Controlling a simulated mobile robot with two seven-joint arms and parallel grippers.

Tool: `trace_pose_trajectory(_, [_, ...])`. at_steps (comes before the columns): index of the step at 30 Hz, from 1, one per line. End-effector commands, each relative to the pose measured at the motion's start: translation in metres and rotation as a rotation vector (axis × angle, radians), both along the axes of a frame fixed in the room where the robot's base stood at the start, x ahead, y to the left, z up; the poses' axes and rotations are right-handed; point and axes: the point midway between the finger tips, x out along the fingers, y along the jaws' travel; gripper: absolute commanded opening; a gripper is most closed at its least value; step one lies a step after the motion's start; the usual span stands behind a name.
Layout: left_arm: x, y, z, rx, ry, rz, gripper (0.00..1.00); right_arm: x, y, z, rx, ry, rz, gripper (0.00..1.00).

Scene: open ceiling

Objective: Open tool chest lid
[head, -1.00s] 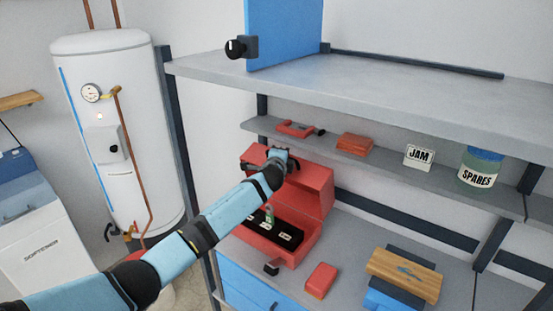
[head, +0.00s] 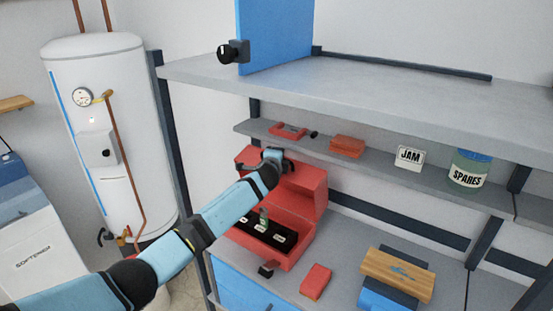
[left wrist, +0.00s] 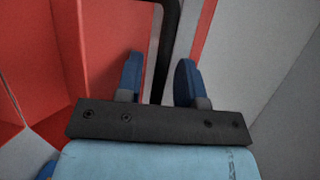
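The red tool chest (head: 292,256) stands on the lower worktop in the head view. Its lid (head: 308,188) is raised and leans up at the back, so the dark interior with several small labelled items shows. My left gripper (head: 284,162) is at the top of the lid. In the left wrist view the two blue fingers (left wrist: 158,82) stand apart, on either side of a black bar (left wrist: 166,50), with a visible gap. Red lid surfaces (left wrist: 110,40) fill the left of that view. My right gripper is not in view.
A shelf with a jam label (head: 410,157) and a spares jar (head: 470,168) runs behind and above the chest. A red block (head: 316,281) and a wood-topped blue item (head: 398,275) lie to its right. A white tank (head: 105,140) stands at left.

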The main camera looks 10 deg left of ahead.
Motion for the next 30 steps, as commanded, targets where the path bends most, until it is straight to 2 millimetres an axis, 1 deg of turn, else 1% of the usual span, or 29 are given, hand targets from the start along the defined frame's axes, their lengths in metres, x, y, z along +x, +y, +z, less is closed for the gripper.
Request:
trace_pose_trajectory(4, [-0.006, 0.001, -0.002, 0.001, 0.003, 0.001, 0.37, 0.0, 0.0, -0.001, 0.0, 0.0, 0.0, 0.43])
trace_pose_trajectory(7, [-0.016, 0.0, 0.0, 0.001, 0.002, 0.001, 0.37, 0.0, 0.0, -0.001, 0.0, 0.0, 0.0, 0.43])
trace_pose_trajectory(11, [-0.039, -0.001, 0.004, 0.001, 0.0, -0.001, 0.37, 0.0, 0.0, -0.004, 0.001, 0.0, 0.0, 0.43])
trace_pose_trajectory(18, [-0.09, -0.004, 0.014, 0.0, -0.001, -0.002, 0.37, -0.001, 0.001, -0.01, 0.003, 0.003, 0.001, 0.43])
trace_pose_trajectory(21, [-0.108, -0.006, 0.018, 0.0, -0.001, -0.002, 0.37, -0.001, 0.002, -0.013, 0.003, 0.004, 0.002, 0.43])
trace_pose_trajectory(25, [-0.125, -0.006, 0.022, 0.0, -0.001, 0.0, 0.37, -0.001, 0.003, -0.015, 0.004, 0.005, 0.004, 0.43])
trace_pose_trajectory(30, [-0.135, -0.007, 0.025, 0.0, 0.0, 0.0, 0.37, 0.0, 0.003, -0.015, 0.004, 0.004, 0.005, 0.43])
